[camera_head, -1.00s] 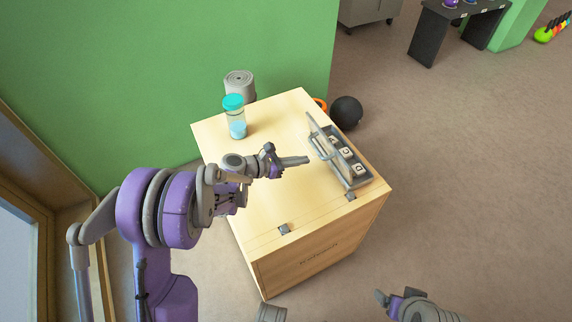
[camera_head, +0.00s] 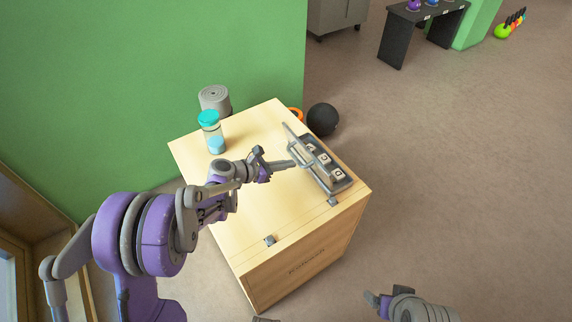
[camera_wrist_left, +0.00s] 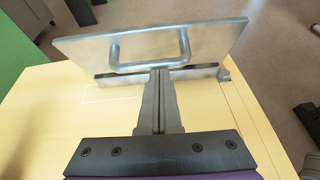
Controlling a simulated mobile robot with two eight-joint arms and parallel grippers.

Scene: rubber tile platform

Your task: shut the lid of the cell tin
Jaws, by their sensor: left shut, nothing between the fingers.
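The cell tin (camera_head: 345,186) is a grey box on the right side of the wooden crate's top, with several white cells inside. Its grey lid (camera_head: 293,134) stands raised along the tin's left long side. In the left wrist view the lid (camera_wrist_left: 215,42) shows its flat metal face and a bent bar handle (camera_wrist_left: 115,55). My left gripper (camera_head: 292,163) is shut and empty, its tips at the lid's outer face by the handle; I cannot tell whether they touch. My right gripper (camera_head: 372,299) is low at the right, away from the crate, and its jaws are unclear.
The wooden crate (camera_head: 245,215) has free room on its top left of the tin. A jar with a teal cap (camera_head: 209,120) stands at its far left corner. A grey roll (camera_head: 214,99) and a black ball (camera_head: 322,119) are behind it.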

